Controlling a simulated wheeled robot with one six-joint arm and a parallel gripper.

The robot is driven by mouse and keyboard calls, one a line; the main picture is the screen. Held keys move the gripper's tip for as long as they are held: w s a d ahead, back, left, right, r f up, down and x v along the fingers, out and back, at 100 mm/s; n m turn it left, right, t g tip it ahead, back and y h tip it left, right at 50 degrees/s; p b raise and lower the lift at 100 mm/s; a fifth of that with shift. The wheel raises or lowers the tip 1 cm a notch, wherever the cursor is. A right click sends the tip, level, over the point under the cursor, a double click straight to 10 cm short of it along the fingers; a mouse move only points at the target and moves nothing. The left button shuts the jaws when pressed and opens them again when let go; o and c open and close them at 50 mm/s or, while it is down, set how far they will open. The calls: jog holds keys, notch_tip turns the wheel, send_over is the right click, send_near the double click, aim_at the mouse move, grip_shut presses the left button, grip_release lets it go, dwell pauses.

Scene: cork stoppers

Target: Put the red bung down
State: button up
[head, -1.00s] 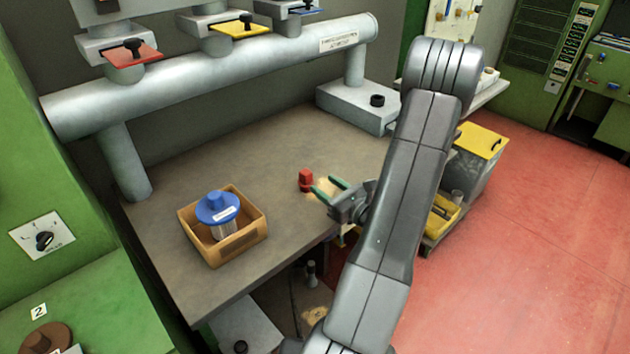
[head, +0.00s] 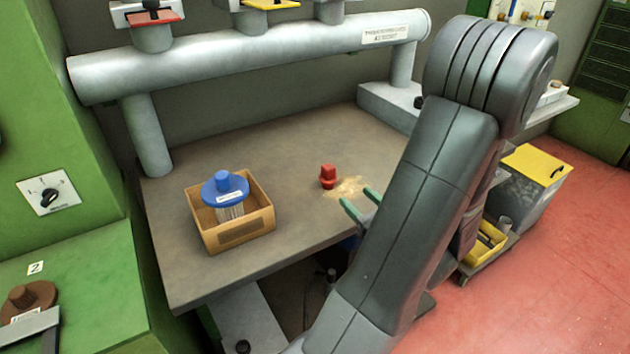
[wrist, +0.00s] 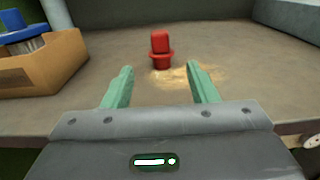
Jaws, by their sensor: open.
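The red bung (head: 328,176) stands upright on the brown table (head: 290,150), next to a pale, dusty patch. In the wrist view the red bung (wrist: 161,50) stands beyond my fingertips, roughly centred between them and touching neither. My gripper (head: 360,202) is open and empty, with its green fingers apart, near the table's front edge. The gripper also shows in the wrist view (wrist: 160,80).
A cardboard box (head: 235,232) holding a blue-lidded container (head: 225,187) stands on the table's left. A thick grey pipe (head: 250,52) runs along the back. A yellow-lidded bin (head: 530,185) stands right of the table. The table between box and bung is clear.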

aim_at(332, 171)
jog(key=x, duration=0.8)
jog(key=shift+r+p+x, duration=0.15)
jog(key=shift+p+x, duration=0.15)
jog(key=shift+x, duration=1.05)
jog(key=shift+r+p+x, duration=0.2)
jog(key=shift+p+x, duration=0.1)
jog(key=shift+x, duration=1.05)
jog(key=c, duration=1.1)
jog(key=shift+c, duration=0.2)
jog(key=shift+r, duration=0.1)
